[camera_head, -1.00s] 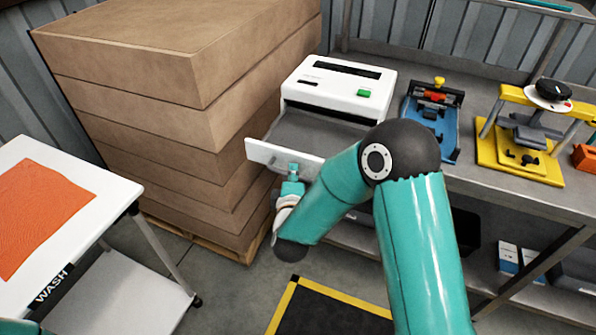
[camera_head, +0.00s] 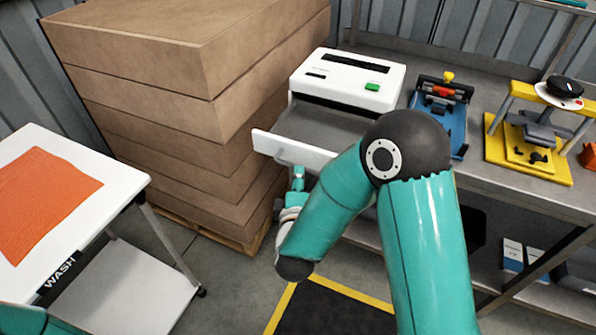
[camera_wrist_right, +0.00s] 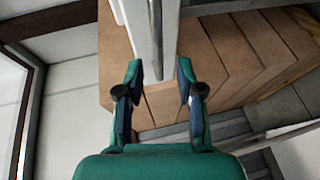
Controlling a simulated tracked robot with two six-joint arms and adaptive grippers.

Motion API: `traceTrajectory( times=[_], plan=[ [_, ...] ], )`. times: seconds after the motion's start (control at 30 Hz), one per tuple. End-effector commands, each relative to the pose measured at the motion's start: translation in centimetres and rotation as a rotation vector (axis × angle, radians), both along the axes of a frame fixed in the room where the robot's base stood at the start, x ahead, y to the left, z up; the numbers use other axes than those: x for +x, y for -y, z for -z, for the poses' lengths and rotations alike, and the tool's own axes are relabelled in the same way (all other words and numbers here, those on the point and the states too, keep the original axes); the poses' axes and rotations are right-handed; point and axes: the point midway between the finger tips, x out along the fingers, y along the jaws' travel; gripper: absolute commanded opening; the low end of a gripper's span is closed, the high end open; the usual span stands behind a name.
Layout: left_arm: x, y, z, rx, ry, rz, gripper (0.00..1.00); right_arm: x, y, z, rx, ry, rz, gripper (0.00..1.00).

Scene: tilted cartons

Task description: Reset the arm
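My right arm reaches in the head view toward the white machine (camera_head: 340,93), whose tray (camera_head: 318,131) is pulled out. My right gripper (camera_head: 298,178) is just below and in front of the tray's white front panel (camera_head: 318,160), partly hidden by my own arm. In the right wrist view the right gripper (camera_wrist_right: 160,88) has its fingers spread apart. The pale front panel (camera_wrist_right: 146,30) shows between and beyond the fingertips, with nothing clamped; whether they still straddle its handle is unclear. My left gripper is out of view; only a bit of my left arm shows at the bottom left.
Stacked brown cartons (camera_head: 185,100) stand left of the machine. A white WASH table (camera_head: 118,180) with an orange cloth (camera_head: 45,200) is at the left. A blue fixture (camera_head: 447,108) and a yellow press (camera_head: 528,155) stand on the grey bench. Floor below the gripper is clear.

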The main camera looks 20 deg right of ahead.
Motion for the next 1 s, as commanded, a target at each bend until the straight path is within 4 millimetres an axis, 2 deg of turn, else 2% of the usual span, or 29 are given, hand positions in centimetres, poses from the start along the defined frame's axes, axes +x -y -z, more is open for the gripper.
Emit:
traceTrajectory(
  times=[0.2, 0.73, 0.87, 0.97, 1.0],
  plan=[
    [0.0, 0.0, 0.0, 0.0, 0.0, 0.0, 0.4, -1.5, -0.8, -0.3, 0.0, 0.0, -0.001, 0.37],
    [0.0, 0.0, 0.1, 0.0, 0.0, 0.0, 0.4, -1.5, -0.8, 0.0, 0.015, -0.003, -0.003, 0.37],
    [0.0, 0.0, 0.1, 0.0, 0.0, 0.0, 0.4, -1.5, -1.2, 2.3, 0.127, -0.029, -0.022, 0.37],
    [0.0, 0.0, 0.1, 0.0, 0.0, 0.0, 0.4, -1.8, -2.1, 6.0, 0.319, -0.081, -0.036, 0.37],
    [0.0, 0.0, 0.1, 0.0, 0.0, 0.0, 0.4, -2.1, -2.5, 7.9, 0.422, -0.114, -0.034, 0.37]
  ],
)
